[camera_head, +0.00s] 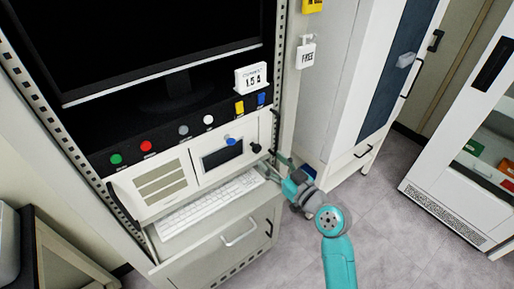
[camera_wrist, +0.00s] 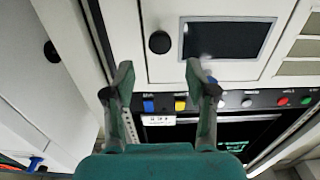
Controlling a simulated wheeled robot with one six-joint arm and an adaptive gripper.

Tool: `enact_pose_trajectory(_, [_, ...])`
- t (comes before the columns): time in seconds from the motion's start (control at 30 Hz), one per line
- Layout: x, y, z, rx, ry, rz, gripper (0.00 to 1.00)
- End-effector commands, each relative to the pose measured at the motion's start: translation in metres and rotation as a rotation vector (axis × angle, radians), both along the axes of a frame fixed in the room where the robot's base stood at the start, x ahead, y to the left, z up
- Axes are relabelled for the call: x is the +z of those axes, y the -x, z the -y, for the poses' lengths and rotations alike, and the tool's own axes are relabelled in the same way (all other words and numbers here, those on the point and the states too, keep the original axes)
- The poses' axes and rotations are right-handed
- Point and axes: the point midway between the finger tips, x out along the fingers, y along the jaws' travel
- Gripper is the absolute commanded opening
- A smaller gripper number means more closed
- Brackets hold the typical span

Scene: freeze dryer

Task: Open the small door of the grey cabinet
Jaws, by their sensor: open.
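The grey cabinet (camera_head: 185,262) stands at the left in the head view. Its small door (camera_head: 208,147) is a light panel with a dark window and a black round knob (camera_head: 256,148), and it looks flush with the front. In the wrist view the small door (camera_wrist: 232,70) is seen from another side, with the knob (camera_wrist: 159,42) beyond the fingertips. My gripper (camera_wrist: 160,76) is open and empty, its fingers apart, with the knob in line with the gap. In the head view my gripper (camera_head: 272,166) is at the right edge of the cabinet, close to the knob.
A keyboard (camera_head: 212,202) lies on a pulled-out shelf below the door, above a drawer handle (camera_head: 240,234). Coloured buttons (camera_head: 146,146) and a monitor (camera_head: 150,40) are above. A white cabinet (camera_head: 345,90) stands to the right. Grey floor (camera_head: 400,240) is clear at the lower right.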

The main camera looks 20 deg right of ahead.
Motion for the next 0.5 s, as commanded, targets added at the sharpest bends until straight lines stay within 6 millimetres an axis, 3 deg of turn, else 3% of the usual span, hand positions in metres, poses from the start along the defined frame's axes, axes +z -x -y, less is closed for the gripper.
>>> enact_pose_trajectory(0.2, [0.0, -0.039, -0.012, 0.003, -0.001, 0.0, 0.56])
enact_pose_trajectory(0.5, [0.0, -0.072, -0.021, 0.0, -0.001, -0.001, 0.56])
